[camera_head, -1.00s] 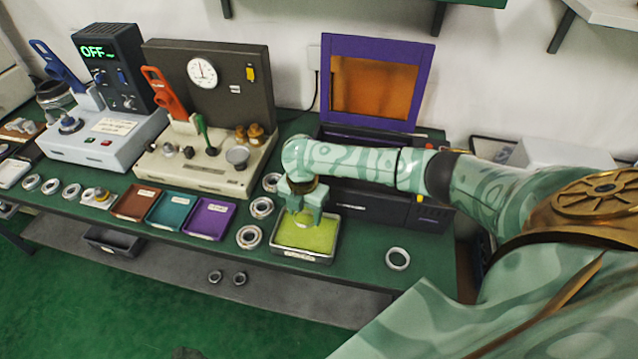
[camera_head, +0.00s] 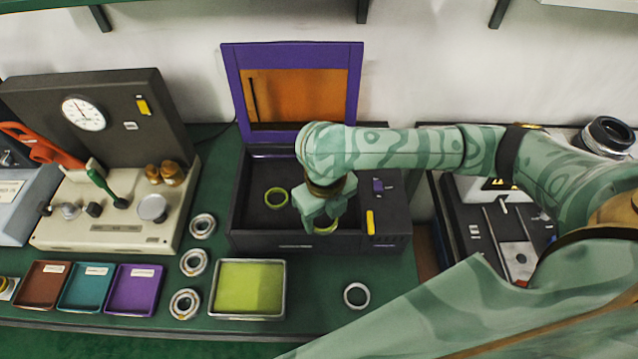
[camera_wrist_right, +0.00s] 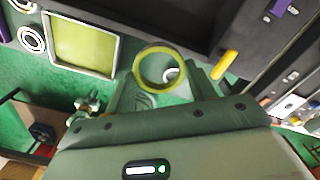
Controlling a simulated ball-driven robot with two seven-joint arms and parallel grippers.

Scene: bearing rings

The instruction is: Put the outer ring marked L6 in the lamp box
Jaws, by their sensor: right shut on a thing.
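The lamp box (camera_head: 240,218) is dark, with its purple lid (camera_head: 356,85) raised and an orange window in the lid. My right gripper (camera_head: 322,213) is over the right half of the open box, shut on a yellow-green coated ring (camera_head: 325,230). In the right wrist view this ring (camera_wrist_right: 141,62) is held at the fingertips; no mark on it is readable. In the head view the fingers hide much of it. Another yellow-green ring (camera_head: 276,206) lies inside the box on the left. My left gripper is not in view.
A tray of yellow-green liquid (camera_head: 249,287) stands in front of the box. Brown, teal and purple trays (camera_head: 136,289) are at the left. The press (camera_head: 110,225) stands behind them.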

